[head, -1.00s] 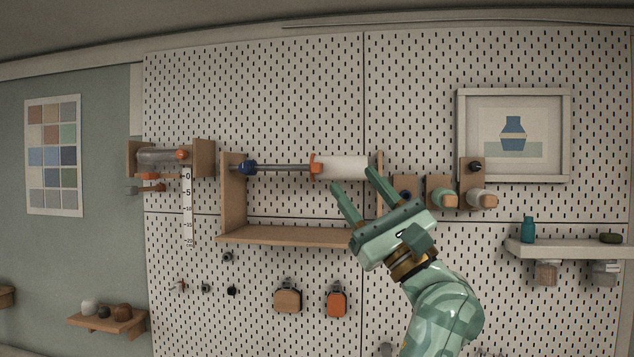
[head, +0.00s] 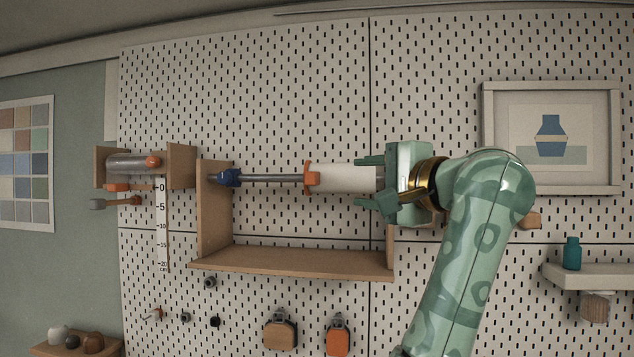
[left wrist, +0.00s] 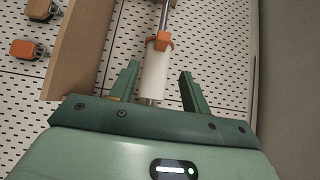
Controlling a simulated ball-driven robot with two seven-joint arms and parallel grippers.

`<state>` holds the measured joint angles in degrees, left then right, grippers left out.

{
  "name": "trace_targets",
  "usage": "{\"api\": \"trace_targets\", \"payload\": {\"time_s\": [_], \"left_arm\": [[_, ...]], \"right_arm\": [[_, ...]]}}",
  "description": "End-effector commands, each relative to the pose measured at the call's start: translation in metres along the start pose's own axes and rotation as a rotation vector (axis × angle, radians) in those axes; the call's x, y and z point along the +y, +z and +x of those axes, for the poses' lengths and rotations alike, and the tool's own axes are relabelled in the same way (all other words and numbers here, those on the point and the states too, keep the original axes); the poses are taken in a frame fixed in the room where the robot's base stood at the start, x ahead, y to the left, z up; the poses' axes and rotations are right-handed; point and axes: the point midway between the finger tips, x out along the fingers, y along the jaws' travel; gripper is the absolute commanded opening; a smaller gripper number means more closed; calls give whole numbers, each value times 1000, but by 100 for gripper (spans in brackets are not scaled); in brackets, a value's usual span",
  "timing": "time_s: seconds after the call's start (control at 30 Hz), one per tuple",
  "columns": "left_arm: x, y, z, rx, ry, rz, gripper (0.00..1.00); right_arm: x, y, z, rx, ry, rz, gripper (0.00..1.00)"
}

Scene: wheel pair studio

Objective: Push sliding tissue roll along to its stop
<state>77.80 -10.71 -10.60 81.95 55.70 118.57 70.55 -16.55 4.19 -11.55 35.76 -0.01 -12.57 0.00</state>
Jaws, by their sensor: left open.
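The white tissue roll (head: 345,178) sits on a horizontal metal rod (head: 275,178), with an orange collar (head: 312,178) at its left end. A dark blue piece (head: 228,178) is at the rod's left end, with a long bare stretch of rod between it and the collar. My left gripper (head: 360,181) is open at the roll's right end, pointing left, one finger above the roll and one below. In the left wrist view the roll (left wrist: 155,75) lies between the two spread fingers, with visible gaps. My right gripper is not in view.
A wooden frame with a bottom shelf (head: 290,262) carries the rod; its left panel (head: 213,215) stands beside the blue piece. A scale (head: 162,225) hangs to the left. Orange and tan tags hang below. A framed picture (head: 551,95) and a shelf (head: 595,275) are at right.

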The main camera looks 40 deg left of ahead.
Motion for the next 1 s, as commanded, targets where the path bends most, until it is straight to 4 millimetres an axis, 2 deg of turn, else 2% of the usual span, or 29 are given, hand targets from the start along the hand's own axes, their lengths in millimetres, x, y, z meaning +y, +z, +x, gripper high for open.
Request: {"api": "trace_targets", "payload": {"time_s": [0.13,0.23,0.43,0.7,0.83,1.0], "left_arm": [[-1,0,7,3,5,-6,47],[-2,0,22,1,5,-5,47],[-4,0,72,-3,4,-2,47],[-4,0,134,-1,2,-2,47],[-2,-1,152,1,3,-1,47],[0,-1,162,3,4,-3,47]], "right_arm": [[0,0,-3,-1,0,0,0],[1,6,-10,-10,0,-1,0],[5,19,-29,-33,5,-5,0],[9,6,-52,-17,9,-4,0],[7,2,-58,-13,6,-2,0],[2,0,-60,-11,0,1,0]]}}
